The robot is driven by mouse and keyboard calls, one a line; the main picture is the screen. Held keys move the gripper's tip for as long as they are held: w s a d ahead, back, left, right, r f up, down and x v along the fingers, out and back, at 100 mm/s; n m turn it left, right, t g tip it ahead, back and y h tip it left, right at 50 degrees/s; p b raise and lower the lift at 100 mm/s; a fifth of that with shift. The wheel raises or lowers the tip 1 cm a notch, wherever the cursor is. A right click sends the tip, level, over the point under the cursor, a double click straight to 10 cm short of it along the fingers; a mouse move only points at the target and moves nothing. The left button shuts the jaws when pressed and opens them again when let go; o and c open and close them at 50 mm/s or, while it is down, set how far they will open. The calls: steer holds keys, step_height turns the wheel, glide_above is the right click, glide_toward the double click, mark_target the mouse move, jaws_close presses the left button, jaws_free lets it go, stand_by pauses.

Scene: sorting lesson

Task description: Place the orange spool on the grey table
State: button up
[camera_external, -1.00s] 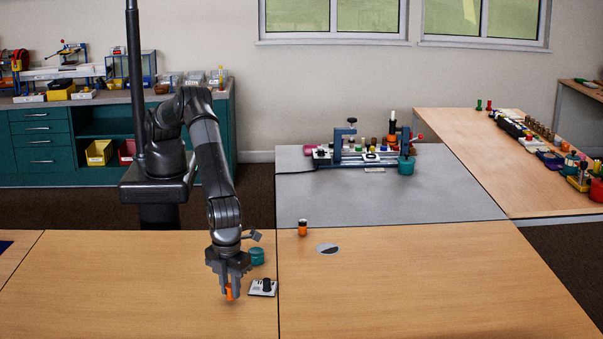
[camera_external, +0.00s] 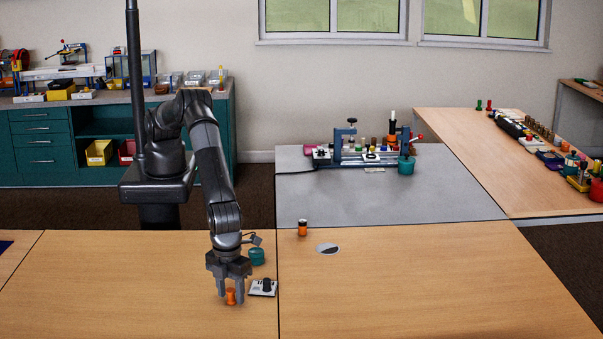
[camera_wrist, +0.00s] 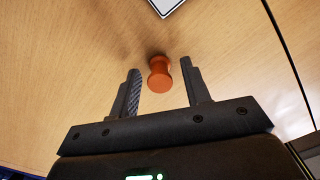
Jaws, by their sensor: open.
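The orange spool (camera_external: 231,297) stands upright on the wooden table, between the fingers of my gripper (camera_external: 230,293). In the wrist view the spool (camera_wrist: 159,74) sits between the two spread fingertips of my gripper (camera_wrist: 162,84), with a gap on each side. The fingers are open and do not appear to hold it. The grey table (camera_external: 340,200) lies behind the wooden tables, to the right of my arm, with its near part bare.
A white card with a black piece (camera_external: 263,287) lies just right of the spool. A teal round container (camera_external: 257,257) stands behind it. An orange and black cylinder (camera_external: 302,228) and a round disc (camera_external: 328,249) are on the right wooden table. A blue apparatus (camera_external: 365,152) occupies the grey table's back.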

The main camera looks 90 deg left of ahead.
mark_target(230, 290)
step_height(230, 290, up, 12)
stand_by(0.4)
steer(key=shift+r, duration=0.1)
